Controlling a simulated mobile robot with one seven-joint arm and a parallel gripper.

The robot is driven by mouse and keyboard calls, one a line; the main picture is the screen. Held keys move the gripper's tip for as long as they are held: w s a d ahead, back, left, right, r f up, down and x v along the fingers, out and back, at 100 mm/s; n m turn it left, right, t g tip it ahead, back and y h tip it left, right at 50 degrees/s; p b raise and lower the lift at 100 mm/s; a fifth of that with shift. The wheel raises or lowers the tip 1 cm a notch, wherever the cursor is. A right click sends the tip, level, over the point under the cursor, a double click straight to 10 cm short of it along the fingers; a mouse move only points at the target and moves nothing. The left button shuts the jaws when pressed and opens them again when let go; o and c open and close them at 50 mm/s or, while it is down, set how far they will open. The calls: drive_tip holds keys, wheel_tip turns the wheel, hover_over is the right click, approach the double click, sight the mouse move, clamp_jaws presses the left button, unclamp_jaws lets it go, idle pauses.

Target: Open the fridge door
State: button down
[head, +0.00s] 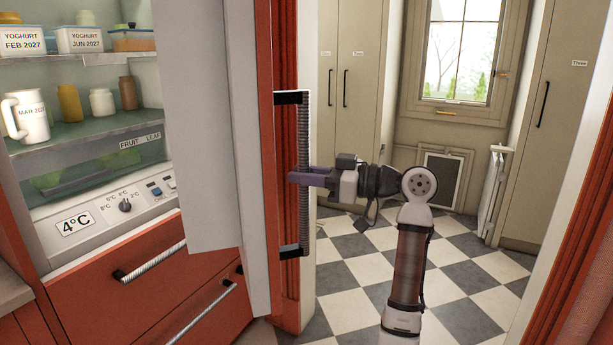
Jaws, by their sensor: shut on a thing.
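The fridge door (268,120) is red on its outer side and pale inside. It stands swung open, seen nearly edge-on in the middle of the head view. Its long vertical handle (304,130) has a ribbed grey bar with black end brackets. My gripper (303,178) comes from the right and is shut on the handle's bar, a little below its middle. The fridge interior (70,140) is visible at the left, with shelves and a control panel reading 4°C. The fingertips are partly hidden at the bar.
Yoghurt tubs (22,40), a white jug (26,117) and several jars stand on the fridge shelves. Red drawers (150,300) are below. Behind my arm are tall beige cupboards (350,70), a window (460,55) and open checkered floor (455,275). A red frame edge is at the right.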

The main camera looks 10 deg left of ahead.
drive_tip(key=shift+w+d+r, duration=0.1)
drive_tip(key=shift+w+d, duration=0.15)
drive_tip(key=shift+w, duration=0.05)
idle(0.4)
drive_tip(key=c, duration=1.3)
unclamp_jaws()
drive_tip(key=shift+a, duration=0.15)
drive_tip(key=s+d+b, duration=0.1)
drive_tip(key=d+b, duration=0.2)
drive_tip(key=d, duration=1.1)
drive_tip(key=shift+s, duration=0.15)
